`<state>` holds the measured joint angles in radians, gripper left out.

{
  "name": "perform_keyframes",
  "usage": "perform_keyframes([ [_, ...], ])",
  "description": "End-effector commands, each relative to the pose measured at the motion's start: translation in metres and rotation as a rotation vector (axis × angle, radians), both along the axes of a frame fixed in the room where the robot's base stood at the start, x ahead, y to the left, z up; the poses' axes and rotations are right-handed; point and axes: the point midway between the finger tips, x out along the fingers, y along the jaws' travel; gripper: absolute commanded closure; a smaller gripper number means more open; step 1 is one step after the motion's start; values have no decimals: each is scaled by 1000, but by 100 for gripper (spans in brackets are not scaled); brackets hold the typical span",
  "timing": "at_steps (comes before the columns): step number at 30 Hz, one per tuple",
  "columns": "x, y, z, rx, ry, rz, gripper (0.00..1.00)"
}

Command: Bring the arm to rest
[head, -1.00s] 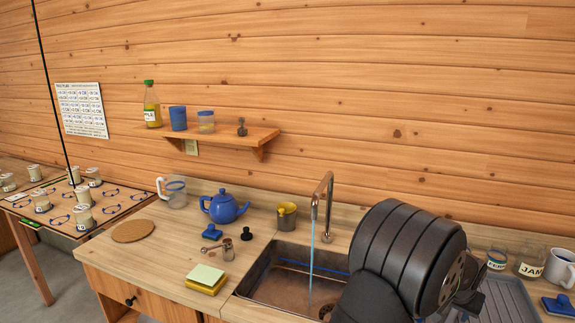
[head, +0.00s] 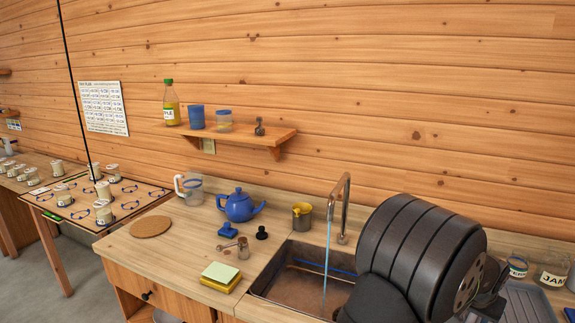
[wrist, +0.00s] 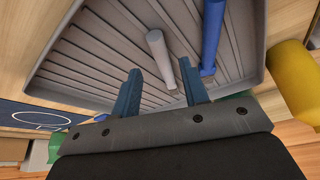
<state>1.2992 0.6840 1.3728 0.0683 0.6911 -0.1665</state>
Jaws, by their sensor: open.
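My gripper (wrist: 160,88) shows in the wrist view with its two blue fingers apart and nothing between the tips that I can see held. It is over a grey ribbed tray (wrist: 85,72). A pale grey rod (wrist: 160,58) and a blue rod (wrist: 211,35) lie in or over the tray, beyond the fingers. In the head view my dark arm (head: 420,255) fills the lower right, in front of the sink's right side. My gripper is hidden there.
Water runs from the tap (head: 342,195) into the sink (head: 285,290). A blue teapot (head: 239,206), a yellow sponge (head: 221,284) and a cork mat (head: 150,227) stand on the counter to the left. Jars (head: 553,268) stand at the right. A yellow object (wrist: 291,78) is right of the tray.

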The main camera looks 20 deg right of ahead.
Motion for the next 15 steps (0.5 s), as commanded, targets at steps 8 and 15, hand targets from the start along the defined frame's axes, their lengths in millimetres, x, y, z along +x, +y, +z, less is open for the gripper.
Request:
perform_keyframes([
  [8, -8, 18, 50, -3, 0, 0, 59],
  [15, -8, 19, 46, 5, 1, 0, 59],
])
